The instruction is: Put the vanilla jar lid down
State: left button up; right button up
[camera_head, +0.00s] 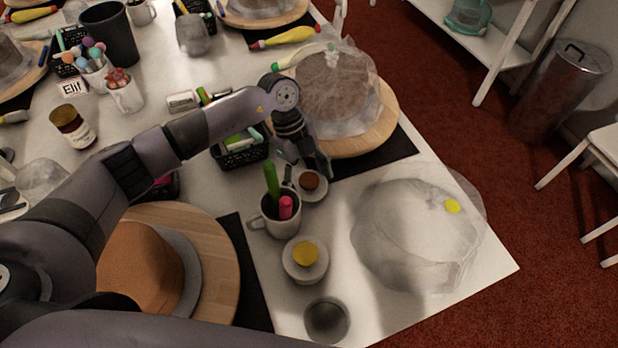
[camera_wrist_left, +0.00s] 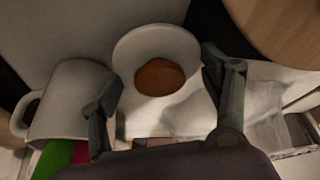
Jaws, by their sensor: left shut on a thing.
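My right gripper is out of view.
A white mug (camera_head: 262,222) with green and pink sticks stands close in front of the gripper.

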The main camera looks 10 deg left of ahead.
pick_arm(q)
jog(key=shift+f, duration=0.2)
jog(key=shift+f, duration=0.1)
jog(key=shift+f, duration=0.1)
jog(key=o, duration=0.7)
jog(key=shift+r, duration=0.35)
jog(key=b+v, duration=0.1)
jog(key=v, duration=1)
jog(key=shift+w+a+r, duration=0.1)
jog(key=shift+r, duration=0.3)
